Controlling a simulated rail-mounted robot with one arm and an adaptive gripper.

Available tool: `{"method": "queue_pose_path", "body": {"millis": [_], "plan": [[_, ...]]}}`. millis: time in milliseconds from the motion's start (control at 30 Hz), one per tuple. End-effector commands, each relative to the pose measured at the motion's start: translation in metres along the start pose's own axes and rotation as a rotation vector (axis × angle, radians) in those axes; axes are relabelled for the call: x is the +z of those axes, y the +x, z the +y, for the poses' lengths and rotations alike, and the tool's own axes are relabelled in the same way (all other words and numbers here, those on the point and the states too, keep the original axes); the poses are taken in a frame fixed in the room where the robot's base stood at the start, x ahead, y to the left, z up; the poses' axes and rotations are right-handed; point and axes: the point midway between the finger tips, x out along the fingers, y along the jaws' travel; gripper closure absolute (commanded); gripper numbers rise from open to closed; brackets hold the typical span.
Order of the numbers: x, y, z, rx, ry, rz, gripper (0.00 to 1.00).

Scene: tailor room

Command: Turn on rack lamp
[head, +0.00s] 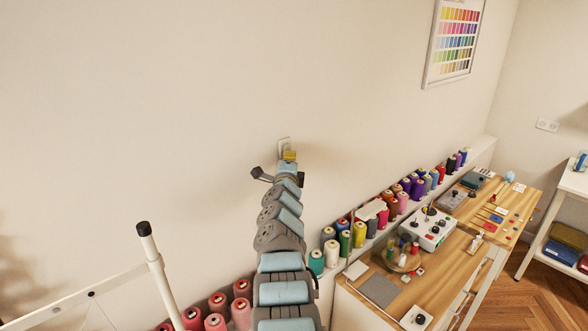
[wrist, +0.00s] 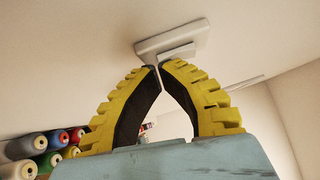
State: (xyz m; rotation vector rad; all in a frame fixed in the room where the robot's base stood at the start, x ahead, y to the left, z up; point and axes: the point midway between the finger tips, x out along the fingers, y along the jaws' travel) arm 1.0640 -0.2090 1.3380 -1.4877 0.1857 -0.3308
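A white wall plate (head: 284,143) with the look of a light switch is on the wall in the head view. In the wrist view the plate (wrist: 150,46) has a raised rocker-like part (wrist: 178,53) facing my fingers. My gripper (head: 289,155) is at the wall, just in front of the plate. Its yellow-and-black fingers curve in, and the fingertips (wrist: 160,66) come together at the plate's lower edge with nothing seen between them. I cannot tell whether the tips touch the rocker. No lamp is clearly in view.
Thread spools (head: 358,233) line a ledge along the wall to the right of my arm, with red spools (head: 217,303) at lower left. A wooden worktable (head: 455,243) holds a control box (head: 427,228). A white rack frame (head: 155,262) stands at left. The wall around the plate is bare.

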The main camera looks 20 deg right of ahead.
Motion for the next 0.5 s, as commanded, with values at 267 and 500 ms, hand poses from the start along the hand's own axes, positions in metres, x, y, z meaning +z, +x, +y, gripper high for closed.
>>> {"method": "queue_pose_path", "body": {"millis": [267, 500], "plan": [[0.0009, 0.0001, -0.001, -0.005, 0.004, -0.001, 1.0], [-0.003, -0.0011, -0.0036, -0.004, 0.005, 0.001, 1.0]]}}
